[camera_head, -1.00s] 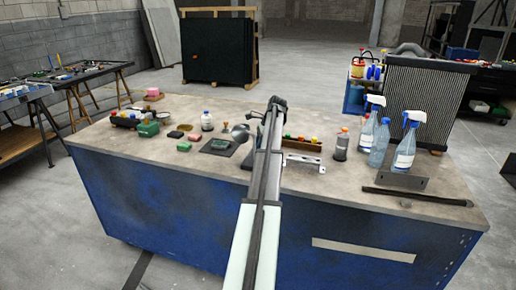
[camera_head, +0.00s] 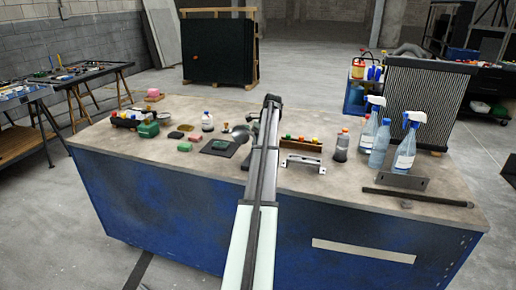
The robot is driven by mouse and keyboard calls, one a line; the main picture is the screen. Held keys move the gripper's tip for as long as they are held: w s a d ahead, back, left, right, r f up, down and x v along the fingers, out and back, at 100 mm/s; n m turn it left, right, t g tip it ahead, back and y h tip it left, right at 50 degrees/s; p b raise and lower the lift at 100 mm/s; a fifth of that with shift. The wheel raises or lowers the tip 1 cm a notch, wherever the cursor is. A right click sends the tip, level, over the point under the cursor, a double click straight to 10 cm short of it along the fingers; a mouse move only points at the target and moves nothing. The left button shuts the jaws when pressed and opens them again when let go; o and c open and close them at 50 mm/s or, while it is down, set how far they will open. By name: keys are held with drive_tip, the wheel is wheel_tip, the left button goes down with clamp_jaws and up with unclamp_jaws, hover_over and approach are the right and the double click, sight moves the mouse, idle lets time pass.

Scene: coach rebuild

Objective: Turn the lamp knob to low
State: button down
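My arm (camera_head: 260,185) reaches up from the bottom middle over the workbench (camera_head: 330,188). Its far end bends down behind the arm, so my gripper is hidden and its fingers do not show. A small silver, rounded piece (camera_head: 240,132), perhaps the lamp's shade, shows just left of the arm.
A rack of coloured knobs (camera_head: 302,143) and a metal handle bracket (camera_head: 303,162) sit right of the arm. A grey bottle (camera_head: 341,146) and several spray bottles (camera_head: 405,150) stand further right. A dark bar (camera_head: 415,197) lies near the front edge.

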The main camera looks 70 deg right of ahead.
idle(0.3)
drive_tip(key=c, duration=0.8)
unclamp_jaws()
drive_tip(key=shift+c, duration=0.2)
drive_tip(key=shift+s+d+r, duration=0.1)
drive_tip(key=shift+d+r, duration=0.15)
drive_tip(key=shift+r, duration=0.2)
drive_tip(key=shift+s+d+r, duration=0.1)
drive_tip(key=shift+s+d, duration=0.1)
drive_tip(key=shift+d, duration=0.1)
drive_tip(key=s+d, duration=0.2)
drive_tip(key=d, duration=0.1)
drive_tip(key=s+d, duration=0.2)
drive_tip(key=d, duration=0.1)
drive_tip(key=s+d, duration=0.2)
drive_tip(key=d, duration=0.1)
drive_tip(key=shift+s+d, duration=0.1)
drive_tip(key=shift+d, duration=0.15)
